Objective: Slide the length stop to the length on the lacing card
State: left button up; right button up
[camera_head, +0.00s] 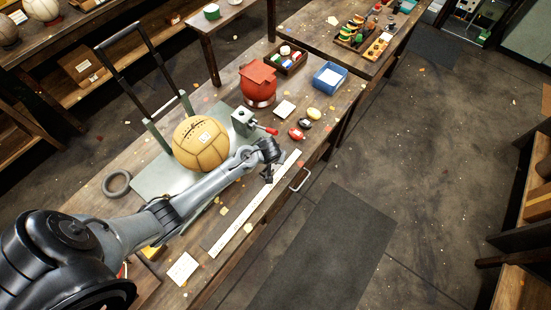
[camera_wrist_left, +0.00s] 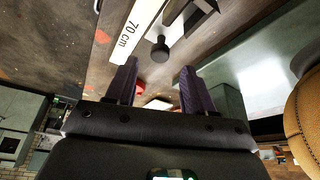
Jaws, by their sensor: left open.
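My left gripper (camera_head: 269,163) is over the workbench beside the ruler, pointing down. Its two fingers (camera_wrist_left: 157,85) are apart with nothing between them. A white ruler (camera_head: 240,223) runs along the bench's front side; the left wrist view shows its end marked "70 cm" (camera_wrist_left: 136,30). A dark round knob (camera_wrist_left: 160,49), which looks like the length stop, stands beside the ruler, just beyond my fingertips and apart from them. A white card (camera_head: 183,268) lies near the ruler's lower end; its writing is too small to read, and I cannot tell if it is the lacing card.
A tan leather ball (camera_head: 201,143) rests on a grey-green plate (camera_head: 150,180) behind my arm. A grey tape roll (camera_head: 117,184) lies left.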

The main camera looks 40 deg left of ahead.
pick_arm(q)
jog(key=shift+x, duration=2.4)
jog(key=shift+w, duration=0.1)
jog(key=shift+c, duration=0.5)
grip_shut()
